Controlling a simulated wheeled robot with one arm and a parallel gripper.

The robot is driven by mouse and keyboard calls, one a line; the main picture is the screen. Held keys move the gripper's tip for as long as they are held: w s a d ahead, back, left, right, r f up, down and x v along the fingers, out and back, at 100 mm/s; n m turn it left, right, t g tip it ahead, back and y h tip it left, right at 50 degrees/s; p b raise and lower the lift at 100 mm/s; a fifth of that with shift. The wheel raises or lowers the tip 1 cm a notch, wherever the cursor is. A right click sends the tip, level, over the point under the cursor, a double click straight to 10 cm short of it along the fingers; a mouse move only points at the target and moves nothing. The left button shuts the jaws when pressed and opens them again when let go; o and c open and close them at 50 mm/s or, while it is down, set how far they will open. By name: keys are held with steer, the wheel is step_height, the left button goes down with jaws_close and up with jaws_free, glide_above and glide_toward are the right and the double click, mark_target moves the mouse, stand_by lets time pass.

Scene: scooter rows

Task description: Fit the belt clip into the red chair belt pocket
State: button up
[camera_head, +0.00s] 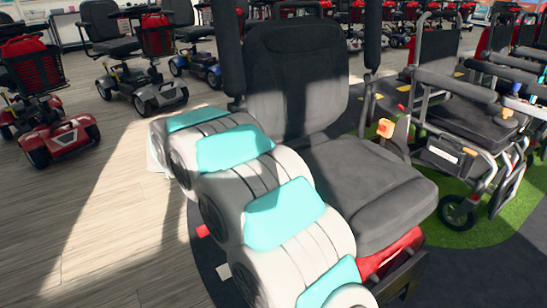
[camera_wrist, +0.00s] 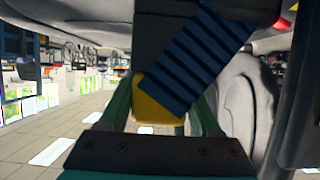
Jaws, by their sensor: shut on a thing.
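In the wrist view my gripper (camera_wrist: 160,100) has a green finger on each side of a yellow block, which looks like the belt clip (camera_wrist: 157,115). A blue strap with dark stripes (camera_wrist: 200,62) runs up and right from it, in front of a dark part. In the head view my gripper and the clip are hidden. The dark grey chair (camera_head: 360,190) stands beyond my white and teal arm. A small orange-yellow block with a red part (camera_head: 386,128) sits at the chair's right side; I cannot tell whether it is the belt pocket. A small red patch (camera_wrist: 284,22) shows in the wrist view.
A black folding wheelchair (camera_head: 460,130) stands close to the chair's right on a green mat (camera_head: 475,235). Red and blue scooters (camera_head: 150,70) stand in rows behind and left. The wooden floor (camera_head: 110,200) at left is free. A grey rounded part (camera_wrist: 250,100) is close right in the wrist view.

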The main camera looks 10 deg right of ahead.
stand_by(0.3)
steer(key=o, duration=1.5)
steer(key=shift+a, duration=0.1)
steer(key=shift+p+v, duration=0.35)
steer(key=shift+v, duration=3.5)
